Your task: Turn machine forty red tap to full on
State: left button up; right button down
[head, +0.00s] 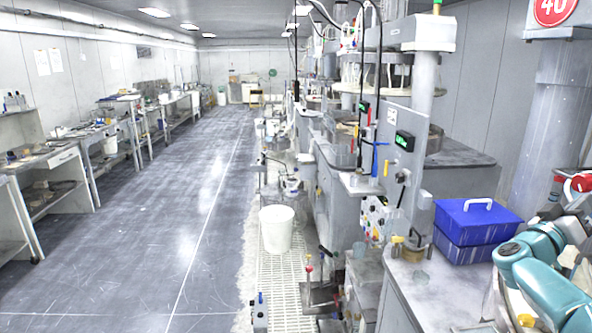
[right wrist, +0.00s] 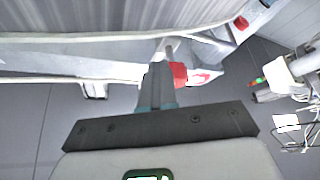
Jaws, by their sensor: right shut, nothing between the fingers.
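A red tap (head: 579,184) shows at the right edge of the head view, beside the grey column under the round red "40" sign (head: 555,10). My right arm, teal and grey, reaches up toward it from the lower right. In the right wrist view my right gripper (right wrist: 158,80) is shut and empty. A red part (right wrist: 178,74), which looks like the tap, is right at its fingertips. A white piece with red marks extends right from it. I cannot tell whether the fingers touch the tap. The tap's exact setting is unclear. My left gripper is out of view.
A blue lidded box (head: 478,222) stands on the bench left of my right arm. A small yellow-topped jar (head: 397,246) and a clear cup are nearby. A white bucket (head: 277,229) stands on floor grating. The aisle (head: 170,220) at left is clear.

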jog(key=shift+w+f, duration=0.45)
jog(key=shift+w, duration=0.15)
jog(key=shift+w, duration=0.1)
jog(key=shift+w+a+f, duration=0.1)
jog(key=shift+w+f, duration=0.05)
jog(key=shift+w, duration=0.25)
jog(key=shift+w, duration=0.1)
jog(key=a+b, duration=0.3)
jog(key=a, duration=0.3)
jog(key=shift+s+f, duration=0.4)
